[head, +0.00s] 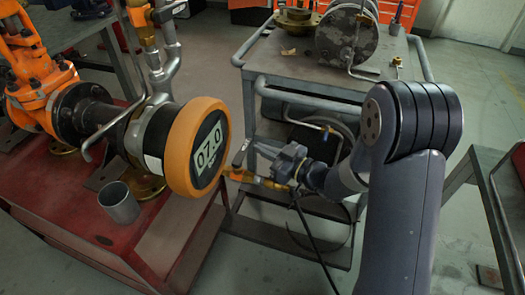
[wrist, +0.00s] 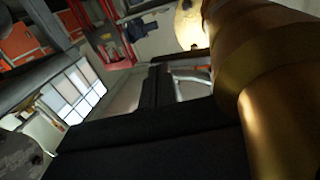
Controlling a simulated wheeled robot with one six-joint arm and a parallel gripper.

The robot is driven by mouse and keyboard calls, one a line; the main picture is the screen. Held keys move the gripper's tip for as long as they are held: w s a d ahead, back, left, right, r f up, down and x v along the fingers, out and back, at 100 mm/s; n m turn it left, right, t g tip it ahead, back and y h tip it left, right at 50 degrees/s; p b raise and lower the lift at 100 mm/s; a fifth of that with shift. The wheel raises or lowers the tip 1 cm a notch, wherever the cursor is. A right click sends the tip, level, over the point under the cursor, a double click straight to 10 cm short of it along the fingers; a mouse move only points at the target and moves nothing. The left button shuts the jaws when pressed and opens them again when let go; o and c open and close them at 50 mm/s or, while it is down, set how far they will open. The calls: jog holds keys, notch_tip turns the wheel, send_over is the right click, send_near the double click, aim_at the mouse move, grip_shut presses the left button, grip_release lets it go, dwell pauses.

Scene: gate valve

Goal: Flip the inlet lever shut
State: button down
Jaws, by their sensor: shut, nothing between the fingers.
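A brass inlet fitting (head: 240,175) sticks out to the right below the orange-rimmed gauge. A short grey bar (head: 241,153), which looks like the inlet lever, rises slanted from it. My gripper (head: 258,148) points left, just right of this bar and above the brass pipe. It is shut and empty. I cannot tell whether its tips touch the lever. In the wrist view, the black fingers (wrist: 155,95) are together, and a large brass body (wrist: 262,80) fills the right side, close to them. The lever cannot be made out in the wrist view.
The gauge (head: 208,150) reads 07.0 and sits on the valve assembly over a red bench (head: 75,200). A grey cup (head: 119,203) stands on the bench. A grey cart (head: 290,75) with flanges stands behind my gripper. A black hose (head: 312,235) hangs below it.

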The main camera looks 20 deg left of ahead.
jog(key=v, duration=0.9)
jog(key=shift+s+d, duration=0.2)
jog(key=shift+d, duration=0.15)
jog(key=shift+a, duration=0.15)
jog(key=p+x, duration=0.1)
jog(key=x, duration=0.8)
jog(key=shift+s+a, duration=0.15)
jog(key=shift+s, duration=0.05)
